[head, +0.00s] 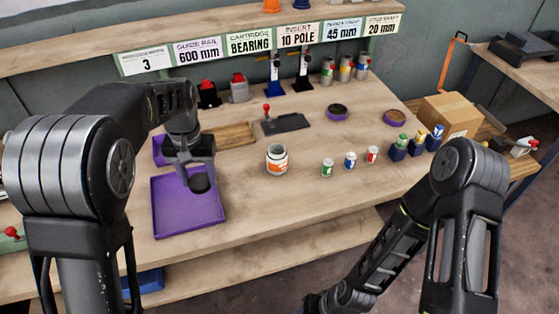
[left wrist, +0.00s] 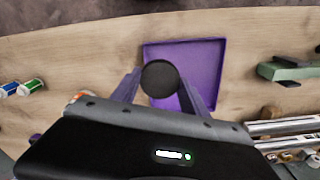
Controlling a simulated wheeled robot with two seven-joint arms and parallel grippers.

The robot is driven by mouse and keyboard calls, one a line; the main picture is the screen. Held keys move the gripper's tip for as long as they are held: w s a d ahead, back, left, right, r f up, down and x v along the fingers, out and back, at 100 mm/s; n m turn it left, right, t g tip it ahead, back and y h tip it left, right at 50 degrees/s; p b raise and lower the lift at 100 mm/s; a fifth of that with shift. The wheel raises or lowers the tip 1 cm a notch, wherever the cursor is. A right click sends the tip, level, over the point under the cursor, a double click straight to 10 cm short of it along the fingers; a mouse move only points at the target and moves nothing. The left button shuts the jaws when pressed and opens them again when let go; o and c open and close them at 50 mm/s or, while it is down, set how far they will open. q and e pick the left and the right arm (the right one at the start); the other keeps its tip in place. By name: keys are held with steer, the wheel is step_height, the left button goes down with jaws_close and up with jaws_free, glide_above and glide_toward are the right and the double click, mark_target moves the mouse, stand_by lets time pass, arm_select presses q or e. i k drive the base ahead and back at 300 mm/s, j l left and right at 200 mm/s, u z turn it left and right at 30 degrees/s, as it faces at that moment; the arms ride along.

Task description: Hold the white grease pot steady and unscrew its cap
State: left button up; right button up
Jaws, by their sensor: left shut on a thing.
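The white grease pot (head: 277,160) with an orange label stands upright on the bench, right of the purple tray (head: 160,222). Its top is uncovered, with no cap on it. My left gripper (head: 196,170) is shut on a round black cap (head: 199,184) and holds it above the tray, apart from the pot. The left wrist view shows the cap (left wrist: 160,78) between the two fingers, with the tray (left wrist: 215,55) beyond. There the pot (left wrist: 76,96) is mostly hidden behind my gripper. My right arm reaches down at the right; its gripper is out of view.
A cardboard box (head: 450,115) stands at the right. Bench in front of the pot is clear.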

mark_target(277, 157)
steer(key=i+j, duration=0.4)
steer(key=j+z, duration=0.1)
steer(key=z, duration=1.75)
